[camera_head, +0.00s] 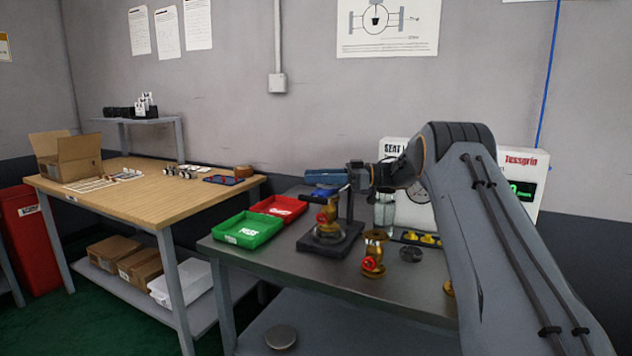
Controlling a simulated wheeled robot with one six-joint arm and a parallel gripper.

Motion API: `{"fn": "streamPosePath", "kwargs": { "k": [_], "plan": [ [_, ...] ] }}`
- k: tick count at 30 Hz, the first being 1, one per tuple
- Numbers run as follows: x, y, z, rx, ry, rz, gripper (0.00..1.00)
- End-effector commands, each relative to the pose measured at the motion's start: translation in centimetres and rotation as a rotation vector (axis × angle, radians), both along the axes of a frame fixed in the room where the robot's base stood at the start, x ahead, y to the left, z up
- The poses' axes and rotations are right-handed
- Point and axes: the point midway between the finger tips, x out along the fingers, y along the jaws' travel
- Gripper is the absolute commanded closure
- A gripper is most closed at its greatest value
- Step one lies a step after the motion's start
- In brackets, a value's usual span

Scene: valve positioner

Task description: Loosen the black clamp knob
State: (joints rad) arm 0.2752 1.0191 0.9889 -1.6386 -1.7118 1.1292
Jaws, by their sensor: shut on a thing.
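A black clamp stand (347,232) with an upright post stands on the grey metal table. A brass valve (327,228) with a red part sits upright on its base. My gripper (322,190) is at the top of the stand, just above the valve, with a blue block-like part on its left. It is shut on the black clamp knob (316,198), of which only a small dark part shows. The fingertips are too small and too covered to make out clearly.
A second brass valve (373,258) and a dark round piece (410,254) stand right of the clamp. Green (247,230) and red (280,207) trays lie to its left. A yellow-part rack (424,239) and a gauge (413,212) are behind. The table's front left is clear.

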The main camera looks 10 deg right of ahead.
Motion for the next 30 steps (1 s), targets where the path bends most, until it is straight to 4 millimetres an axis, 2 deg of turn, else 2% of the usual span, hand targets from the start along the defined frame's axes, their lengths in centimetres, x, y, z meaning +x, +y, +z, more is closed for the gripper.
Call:
{"fn": "streamPosePath", "kwargs": {
  "k": [12,13,16,25,30],
  "plan": [
    [0.0,0.1,0.2,0.002,-0.002,0.006,0.89],
    [0.0,0.1,0.2,0.002,-0.002,0.006,0.64],
    [0.0,0.1,0.2,0.001,-0.002,0.006,0.48],
    [0.0,0.0,0.2,0.001,-0.002,0.006,0.48],
    [0.0,0.0,1.7,0.000,-0.005,0.006,0.48]
  ]
}}
